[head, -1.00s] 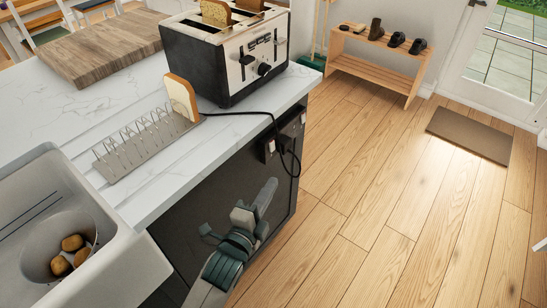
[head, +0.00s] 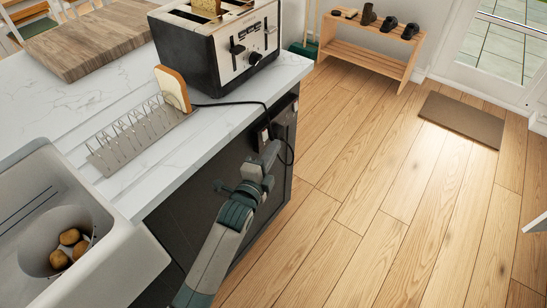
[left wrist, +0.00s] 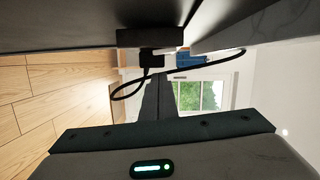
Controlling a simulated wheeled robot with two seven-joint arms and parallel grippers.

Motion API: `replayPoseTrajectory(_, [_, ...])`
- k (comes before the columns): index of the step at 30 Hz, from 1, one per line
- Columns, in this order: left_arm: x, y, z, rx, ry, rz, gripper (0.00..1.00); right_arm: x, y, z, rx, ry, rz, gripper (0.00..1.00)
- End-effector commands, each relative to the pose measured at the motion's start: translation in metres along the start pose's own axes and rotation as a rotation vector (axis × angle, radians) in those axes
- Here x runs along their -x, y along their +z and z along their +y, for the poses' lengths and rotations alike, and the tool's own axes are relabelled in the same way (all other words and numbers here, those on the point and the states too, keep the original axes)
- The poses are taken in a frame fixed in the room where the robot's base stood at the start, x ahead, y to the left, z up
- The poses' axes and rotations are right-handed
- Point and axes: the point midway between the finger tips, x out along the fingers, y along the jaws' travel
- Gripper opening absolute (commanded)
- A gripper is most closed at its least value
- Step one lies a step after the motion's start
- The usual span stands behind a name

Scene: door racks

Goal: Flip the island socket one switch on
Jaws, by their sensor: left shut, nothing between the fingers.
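The island socket (head: 264,136) is a small unit with a pale front part on the island's dark side panel, below the worktop edge. A second socket unit (head: 286,112) sits farther along the panel. My left gripper (head: 272,150) is shut and empty, its tips close to the near socket and partly covering it. I cannot tell whether they touch. In the left wrist view the shut fingers (left wrist: 159,80) point at a dark socket box (left wrist: 150,38) with a black plug (left wrist: 152,60) in it. The switch position cannot be made out. My right gripper is not in view.
A black cable (head: 291,150) runs from the toaster (head: 225,50) over the worktop edge and loops beside my left gripper. A toast rack (head: 135,130) and a sink (head: 110,245) are on the island.

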Motion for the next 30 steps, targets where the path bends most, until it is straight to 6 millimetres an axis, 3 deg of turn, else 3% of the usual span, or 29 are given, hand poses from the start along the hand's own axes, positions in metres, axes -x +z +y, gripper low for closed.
replayPoseTrajectory(7, [-0.005, 0.02, -0.001, 0.0, 0.0, 0.001, 0.0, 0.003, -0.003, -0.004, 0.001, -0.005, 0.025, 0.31])
replayPoseTrajectory(30, [-0.007, 0.028, 0.001, -0.052, -0.014, 0.0, 0.0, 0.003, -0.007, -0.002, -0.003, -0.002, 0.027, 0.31])
